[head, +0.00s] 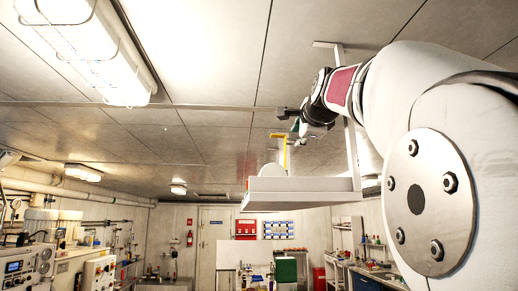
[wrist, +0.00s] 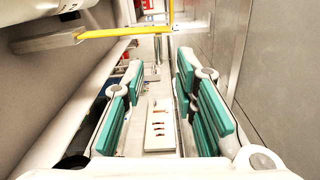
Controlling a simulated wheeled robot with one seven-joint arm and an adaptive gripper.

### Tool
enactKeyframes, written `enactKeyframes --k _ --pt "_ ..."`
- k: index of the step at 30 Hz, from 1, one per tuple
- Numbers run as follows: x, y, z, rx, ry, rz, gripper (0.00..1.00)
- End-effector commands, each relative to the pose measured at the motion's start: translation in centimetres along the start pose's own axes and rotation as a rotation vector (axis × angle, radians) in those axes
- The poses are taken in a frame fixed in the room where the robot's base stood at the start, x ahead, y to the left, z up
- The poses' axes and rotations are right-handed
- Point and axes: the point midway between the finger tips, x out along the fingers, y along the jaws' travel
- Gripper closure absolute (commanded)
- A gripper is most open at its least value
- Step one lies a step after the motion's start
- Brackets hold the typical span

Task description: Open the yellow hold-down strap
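The yellow hold-down strap (head: 283,152) stands as a thin bent bar above a white hanging shelf (head: 300,199). My gripper (head: 297,127) is up near the strap's top end in the head view. In the wrist view my gripper (wrist: 159,70) is open, its teal pads wide apart with nothing between them. The strap lies beyond the fingertips, apart from them in the wrist view. The strap's far fixing is unclear.
A white rounded object (head: 271,171) sits on the shelf beside the strap. A post (head: 352,160) rises from the shelf to the ceiling (head: 215,60). A ceiling lamp (head: 85,45) hangs at upper left. In the wrist view a grey block (wrist: 45,43) adjoins the strap's left end.

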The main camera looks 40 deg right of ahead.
Motion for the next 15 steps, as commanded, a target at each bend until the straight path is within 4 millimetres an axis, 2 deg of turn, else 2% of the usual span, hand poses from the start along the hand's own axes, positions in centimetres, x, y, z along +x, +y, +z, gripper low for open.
enactKeyframes --k 1,7,15 --pt "-1.2 -0.1 0.0 0.002 -0.001 -0.003 0.73" --pt "-4.5 0.0 -0.1 0.0 0.001 -0.001 0.73" --pt "-6.4 0.1 -0.1 -0.001 0.002 0.001 0.73"
